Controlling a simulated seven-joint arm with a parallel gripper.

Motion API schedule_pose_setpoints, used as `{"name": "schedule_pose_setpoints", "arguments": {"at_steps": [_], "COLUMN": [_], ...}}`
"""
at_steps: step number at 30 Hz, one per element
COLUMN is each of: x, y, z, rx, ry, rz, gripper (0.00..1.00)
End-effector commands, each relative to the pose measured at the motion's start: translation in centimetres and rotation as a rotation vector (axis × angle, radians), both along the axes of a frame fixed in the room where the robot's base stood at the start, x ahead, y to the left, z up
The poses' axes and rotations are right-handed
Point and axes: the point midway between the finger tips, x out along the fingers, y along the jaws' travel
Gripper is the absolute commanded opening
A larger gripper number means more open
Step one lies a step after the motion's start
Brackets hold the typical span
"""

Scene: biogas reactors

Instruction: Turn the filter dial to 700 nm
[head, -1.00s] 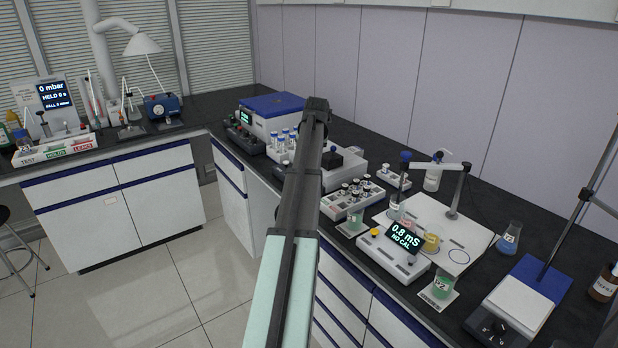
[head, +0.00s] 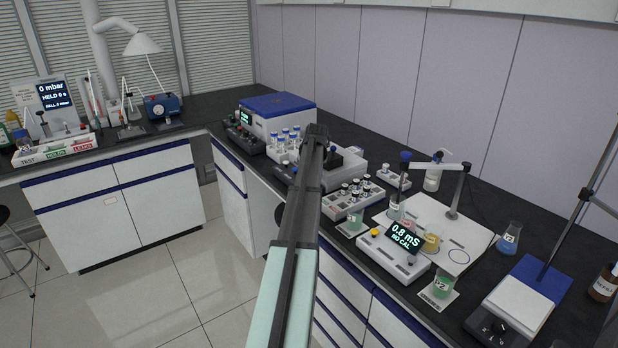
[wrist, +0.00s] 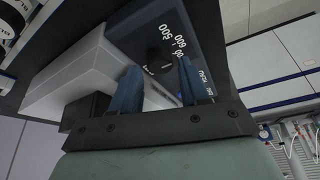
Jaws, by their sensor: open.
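The filter dial (wrist: 159,61) is a round black knob on a dark blue panel (wrist: 206,38) in the wrist view. White numbers 500 and 600 and a partly hidden one starting with 7 curve beside it. My gripper (wrist: 160,66) is open, with one blue finger on each side of the dial in the picture. I cannot tell whether the fingers touch it. Where the dial's pointer stands is not clear. In the head view, my arm covers the dial and my fingers; the light grey instrument body (head: 345,175) shows to the right of the arm.
A rack of blue-capped vials (head: 284,143) and a blue-lidded box (head: 277,112) stand behind. A white rack of dark-capped vials (head: 352,198) and a conductivity meter (head: 393,258) stand nearer on the crowded bench. A black block (wrist: 86,110) sits by the instrument.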

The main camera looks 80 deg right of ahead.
Motion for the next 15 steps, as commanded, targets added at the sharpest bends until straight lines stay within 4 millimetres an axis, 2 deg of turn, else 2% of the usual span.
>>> {"name": "schedule_pose_setpoints", "arguments": {"at_steps": [6, 15], "x": [0.3, 0.3], "y": [-0.5, -0.6], "z": [-1.5, -1.6], "rx": [0.0, 0.0], "ry": [0.0, 0.0], "rz": [0.0, 0.0], "gripper": [0.45, 0.45]}}
